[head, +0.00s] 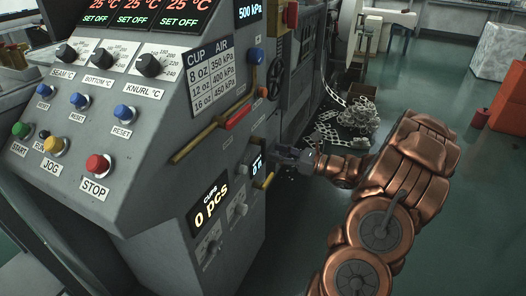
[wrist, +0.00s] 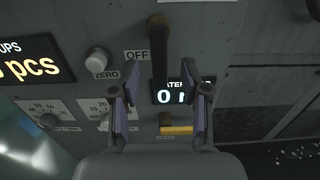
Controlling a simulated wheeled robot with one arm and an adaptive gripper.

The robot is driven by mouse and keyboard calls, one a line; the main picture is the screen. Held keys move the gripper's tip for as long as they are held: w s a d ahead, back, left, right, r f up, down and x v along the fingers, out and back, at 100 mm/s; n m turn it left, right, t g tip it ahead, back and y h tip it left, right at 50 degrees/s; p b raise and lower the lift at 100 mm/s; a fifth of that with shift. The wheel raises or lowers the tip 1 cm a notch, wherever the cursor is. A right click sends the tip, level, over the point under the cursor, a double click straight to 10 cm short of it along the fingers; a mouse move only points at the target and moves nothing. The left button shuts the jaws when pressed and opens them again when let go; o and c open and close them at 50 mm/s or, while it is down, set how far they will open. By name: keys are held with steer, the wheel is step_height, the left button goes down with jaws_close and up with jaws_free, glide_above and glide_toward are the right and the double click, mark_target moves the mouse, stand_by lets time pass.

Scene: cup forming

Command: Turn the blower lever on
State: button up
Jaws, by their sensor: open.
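A dark lever (wrist: 159,50) hangs down the grey panel beside an "OFF" label (wrist: 137,55) in the wrist view. No blower label is readable. My gripper (wrist: 168,88) is open and faces the panel. Its two purple-padded fingers stand on either side of the lever's lower end in the picture. I cannot tell whether they touch it. In the head view my gripper (head: 287,157) is at the machine's side, next to a small lit display (head: 257,163), and the dark lever cannot be made out clearly there.
Below the lever are a lit display (wrist: 184,92) and a yellow bar (wrist: 176,129). A white ZERO button (wrist: 97,60) is to the left. A red-gripped handle (head: 238,116) sits higher on the machine. Open floor (head: 480,215) lies to the right.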

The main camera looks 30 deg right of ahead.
mark_target(265, 149)
steer(key=shift+b+x, duration=0.45)
steer(key=shift+x, duration=2.25)
steer(key=shift+s, duration=0.1)
jaws_close()
